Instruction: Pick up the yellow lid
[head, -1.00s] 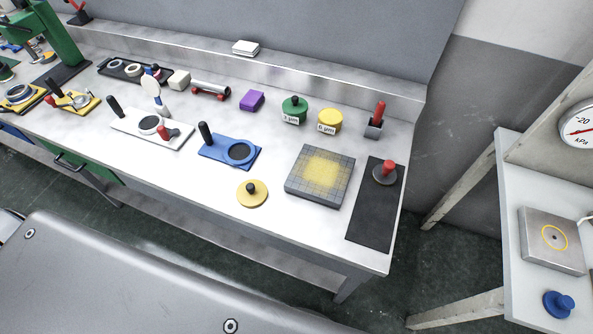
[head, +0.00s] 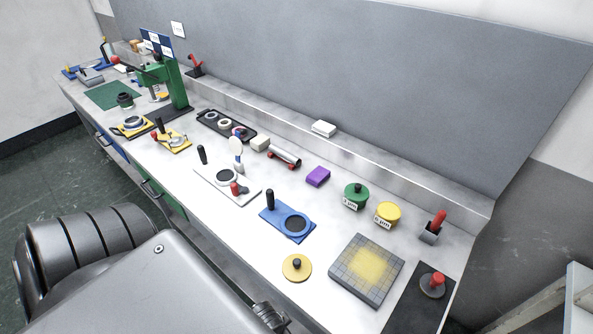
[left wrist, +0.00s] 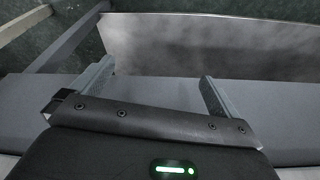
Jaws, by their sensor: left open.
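A round yellow lid (head: 297,267) with a black knob lies flat near the front edge of the bench in the head view. It sits between a blue plate and a square gridded block. A yellow-topped jar (head: 387,212) also stands farther back. My left gripper (left wrist: 158,88) shows in the left wrist view with its two fingers wide apart and nothing between them. The yellow lid is not in that wrist view. I cannot make out the left gripper's fingers in the head view. My right gripper is not in view.
The blue plate (head: 271,222) with a black handle is left of the lid; the gridded block (head: 366,270) is right of it. A green jar (head: 356,195), purple block (head: 318,176) and red-handled tool (head: 433,285) stand nearby. The bench top (head: 335,222) has bare gaps.

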